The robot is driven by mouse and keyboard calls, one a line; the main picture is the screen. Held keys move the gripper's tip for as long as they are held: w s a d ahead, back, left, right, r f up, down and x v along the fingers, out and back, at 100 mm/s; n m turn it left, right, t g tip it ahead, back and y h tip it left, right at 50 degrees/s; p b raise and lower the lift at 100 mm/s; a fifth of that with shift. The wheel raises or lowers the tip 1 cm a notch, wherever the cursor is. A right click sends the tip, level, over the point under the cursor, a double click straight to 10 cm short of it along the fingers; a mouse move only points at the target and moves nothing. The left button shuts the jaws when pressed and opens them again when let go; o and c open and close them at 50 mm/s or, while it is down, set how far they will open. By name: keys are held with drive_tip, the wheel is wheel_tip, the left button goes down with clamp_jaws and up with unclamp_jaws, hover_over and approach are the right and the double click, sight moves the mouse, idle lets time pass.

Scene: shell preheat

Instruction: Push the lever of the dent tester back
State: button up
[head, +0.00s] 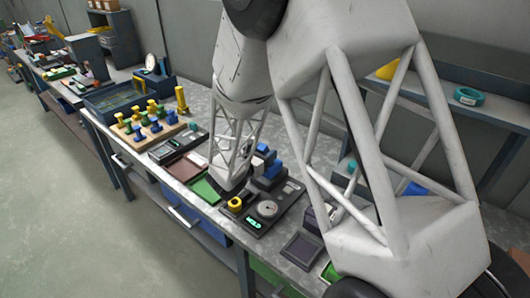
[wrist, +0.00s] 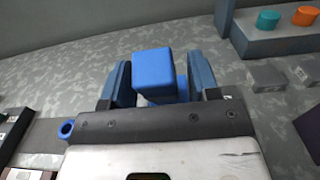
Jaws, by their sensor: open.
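In the wrist view my gripper (wrist: 159,62) is open, one blue-grey finger on each side. A bright blue block (wrist: 155,78) shows between the fingers, with a narrow gap on the left side; contact cannot be told. More blue shows behind its lower right. In the head view a dark device with a round dial (head: 267,209), a yellow ring and a green lit display stands on the bench, perhaps the dent tester. Blue parts (head: 267,163) cluster just behind it; I cannot tell fingers from block there. No lever is clearly made out.
A grey tray (wrist: 262,42) with teal and orange caps is at the wrist view's upper right. A peg board (head: 150,125) and green and brown trays lie left along the bench. A dark square tray (head: 302,250) lies to the right. My arm hides much of the bench.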

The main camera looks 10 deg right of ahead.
drive_tip(key=shift+w+d, duration=0.1)
clamp_jaws()
idle(0.4)
drive_tip(key=shift+w+d+r, duration=0.1)
drive_tip(key=shift+w+d+r+g+y, duration=0.15)
drive_tip(key=shift+w+d+g+y, duration=0.2)
drive_tip(key=shift+g+y, duration=0.25)
drive_tip(key=shift+w+d+r+g+y, duration=0.1)
drive_tip(key=shift+w+d+g+y, duration=0.75)
drive_tip(key=shift+g+y, duration=0.25)
drive_tip(key=shift+w+d+f+g+y, duration=0.25)
drive_tip(key=shift+w+d+g+y, duration=0.25)
drive_tip(key=shift+g+y, duration=0.2)
drive_tip(key=shift+w+d+f+g+y, duration=0.2)
drive_tip(key=shift+w+d+g+y, duration=0.3)
drive_tip(key=shift+g+y, duration=0.2)
